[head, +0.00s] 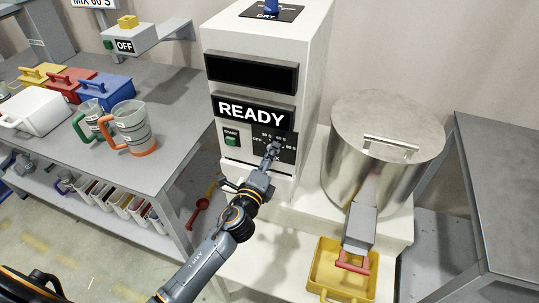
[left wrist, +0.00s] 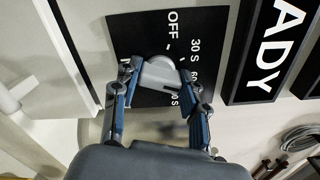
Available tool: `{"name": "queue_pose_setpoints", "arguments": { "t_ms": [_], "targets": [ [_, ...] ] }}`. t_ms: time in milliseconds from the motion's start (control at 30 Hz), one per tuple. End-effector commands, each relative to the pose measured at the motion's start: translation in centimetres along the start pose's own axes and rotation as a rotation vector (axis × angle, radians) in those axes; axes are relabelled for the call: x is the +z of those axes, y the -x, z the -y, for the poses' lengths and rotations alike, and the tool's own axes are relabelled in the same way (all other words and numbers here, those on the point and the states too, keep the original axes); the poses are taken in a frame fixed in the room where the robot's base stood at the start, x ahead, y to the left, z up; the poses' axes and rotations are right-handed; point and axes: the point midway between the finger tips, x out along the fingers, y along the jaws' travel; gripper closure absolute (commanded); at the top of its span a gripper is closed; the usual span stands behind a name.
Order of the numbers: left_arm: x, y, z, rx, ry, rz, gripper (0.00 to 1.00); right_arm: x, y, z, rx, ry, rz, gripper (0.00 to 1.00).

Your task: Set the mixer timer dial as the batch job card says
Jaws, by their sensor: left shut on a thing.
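The mixer (head: 222,70) is a tall white machine whose lit display (head: 251,112) reads READY. Below it, a black dial plate (head: 289,152) carries OFF, 30 S, 60 S and 90 S marks; it also shows in the left wrist view (left wrist: 205,25). The grey timer dial (left wrist: 160,72) sits on this plate. My left gripper (head: 272,153) is shut on the dial, one finger on each side of it in the left wrist view (left wrist: 157,92). I cannot tell which mark the dial points at. A card (head: 94,3) at the top left reads MIX 60 S, its top cut off.
A green START button (head: 231,141) is left of the dial. A steel drum (head: 360,150) and a yellow tray (head: 326,275) stand right. The left bench (head: 75,150) holds jugs (head: 134,128) and coloured containers. A grey table (head: 500,180) is at the far right.

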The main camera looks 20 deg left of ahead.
Motion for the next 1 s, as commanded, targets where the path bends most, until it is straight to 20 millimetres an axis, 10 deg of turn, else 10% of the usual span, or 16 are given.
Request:
{"name": "queue_pose_setpoints", "arguments": {
  "t_ms": [467,500,600,1000],
  "targets": [
    [-0.11,0.03,-0.11,0.002,-0.012,-0.002,0.88,-0.02,0.01,0.04,-0.001,0.0,0.0,1.0],
    [-0.11,0.03,-0.11,0.002,-0.012,-0.002,0.51,-0.02,0.01,0.05,-0.001,0.0,0.0,1.0],
    [-0.09,0.03,-0.09,0.002,-0.012,-0.002,0.34,-0.03,0.01,0.08,-0.001,0.0,0.0,1.0],
    [-0.05,0.68,-0.06,0.001,-0.011,-0.001,0.34,-0.07,0.01,0.22,-0.003,0.001,-0.001,1.0]
  ]
}}
